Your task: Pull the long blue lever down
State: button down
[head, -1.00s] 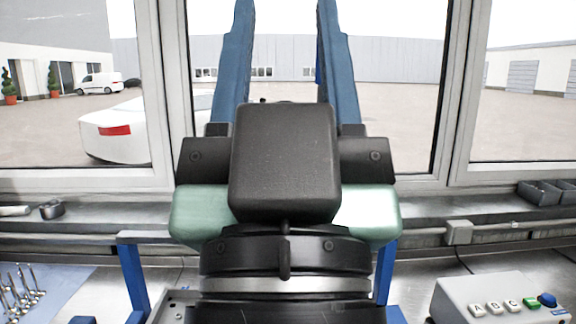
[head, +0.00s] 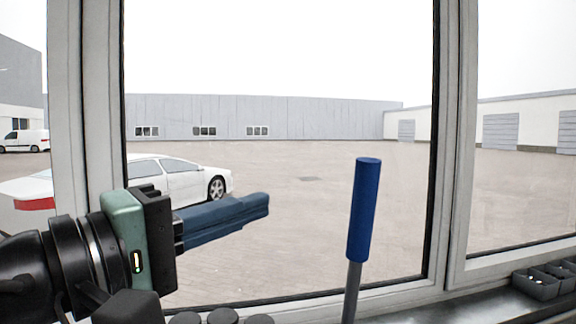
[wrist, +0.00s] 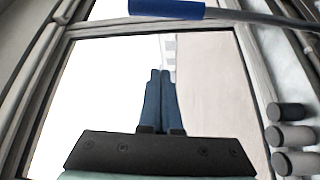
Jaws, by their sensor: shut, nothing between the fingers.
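The long lever has a blue cylindrical grip (head: 364,210) on a thin grey rod (head: 351,293). It stands nearly upright in front of the window in the head view, right of the middle. The blue grip also shows at the top of the wrist view (wrist: 166,8), with its rod running off to the right. My gripper (head: 266,203) points right toward the lever, with its blue fingers together and empty. In the head view a gap shows between the fingertips and the grip. The wrist view also shows the closed fingers (wrist: 160,74). The lever's base is hidden.
Several dark round knobs (head: 222,316) show at the bottom edge of the head view, below my gripper, and in the wrist view (wrist: 295,136). Grey bins (head: 537,284) sit on the sill at right. The window frame (head: 455,150) stands behind the lever.

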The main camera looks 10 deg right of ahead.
jog(key=s+d+r+p+x, duration=0.1)
jog(key=p+x, duration=0.4)
jog(key=x, duration=0.5)
jog(key=shift+g, duration=0.3)
jog(key=s, duration=0.2)
jog(key=s+f+p, duration=0.1)
jog(key=shift+s+d+f, duration=0.1)
jog(key=shift+s, duration=0.3)
jog(key=shift+s+f, duration=0.1)
jog(key=shift+f, duration=0.05)
